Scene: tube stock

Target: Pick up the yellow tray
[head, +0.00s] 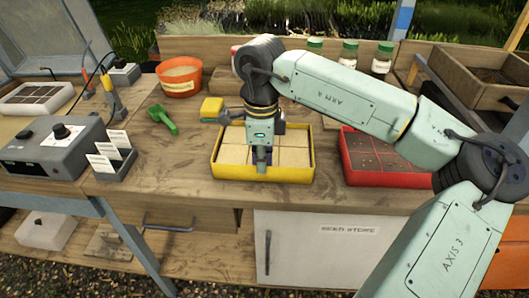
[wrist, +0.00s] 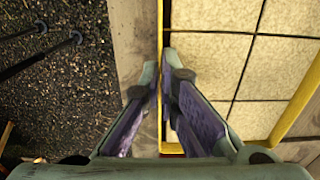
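The yellow tray (head: 292,174) sits on the wooden bench near its front edge, holding pale square blocks. My gripper (head: 262,165) points down at the middle of the tray's front wall. In the wrist view the tray's yellow rim (wrist: 290,118) surrounds the pale squares at the right. There my two fingers (wrist: 160,78) stand close together, one on each side of the wall, and look closed on it. The fingers hide part of the wall. The tray looks level, and I see no clear gap beneath it.
A red tray of soil (head: 387,179) stands close at the right. At the left are a green scoop (head: 163,120), a yellow sponge (head: 211,108), a card holder (head: 110,164) and a grey device (head: 52,147). An orange pot (head: 180,86) stands behind. Bench between scoop and tray is clear.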

